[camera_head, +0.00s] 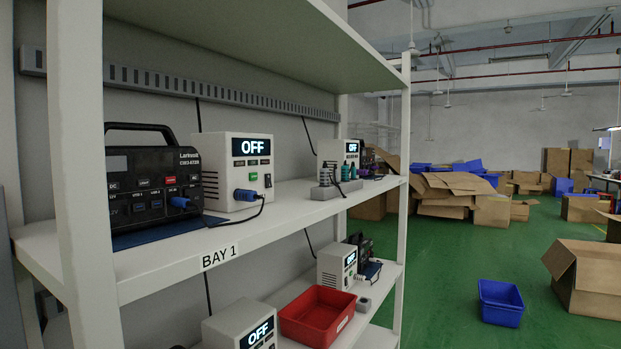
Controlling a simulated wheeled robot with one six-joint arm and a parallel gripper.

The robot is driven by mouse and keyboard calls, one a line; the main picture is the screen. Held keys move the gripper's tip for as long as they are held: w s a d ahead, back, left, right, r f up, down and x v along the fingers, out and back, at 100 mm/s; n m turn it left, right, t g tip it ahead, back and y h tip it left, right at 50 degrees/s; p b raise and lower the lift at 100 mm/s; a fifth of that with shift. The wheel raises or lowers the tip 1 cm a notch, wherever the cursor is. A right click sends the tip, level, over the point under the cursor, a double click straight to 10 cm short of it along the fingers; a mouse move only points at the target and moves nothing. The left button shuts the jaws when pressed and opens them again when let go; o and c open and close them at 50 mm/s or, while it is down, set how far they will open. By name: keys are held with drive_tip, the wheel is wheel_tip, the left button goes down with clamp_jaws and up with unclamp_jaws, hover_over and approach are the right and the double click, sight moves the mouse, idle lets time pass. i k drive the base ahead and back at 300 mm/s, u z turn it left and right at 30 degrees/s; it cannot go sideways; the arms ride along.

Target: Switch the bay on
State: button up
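A white shelf carries the label BAY 1 (220,254) on its front edge. On it stands a white supply box (217,180) whose display (251,147) reads OFF. A blue plug (246,195) sits at its front with a black cable, and a small dark switch (268,181) shows beside it. A black power station (150,190) with a handle stands to its left on a blue mat, with a blue plug (181,202) at its front. Farther right on the same shelf, a second white box (330,153) also reads OFF. My gripper is not in view.
The lower shelf holds a red bin (318,313), and white boxes (333,270) and (222,327) with lit displays. A blue bin (500,303) and cardboard boxes (585,279) lie on the green floor, which is clear between.

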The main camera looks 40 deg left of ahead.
sight(268, 177)
drive_tip(key=i, duration=0.5)
drive_tip(key=u, duration=1.35)
drive_tip(key=k, duration=0.65)
drive_tip(key=z, duration=0.65)
drive_tip(key=i, duration=0.95)
drive_tip(key=u, duration=0.95)
drive_tip(key=i, duration=0.55)
drive_tip(key=u, duration=0.6)
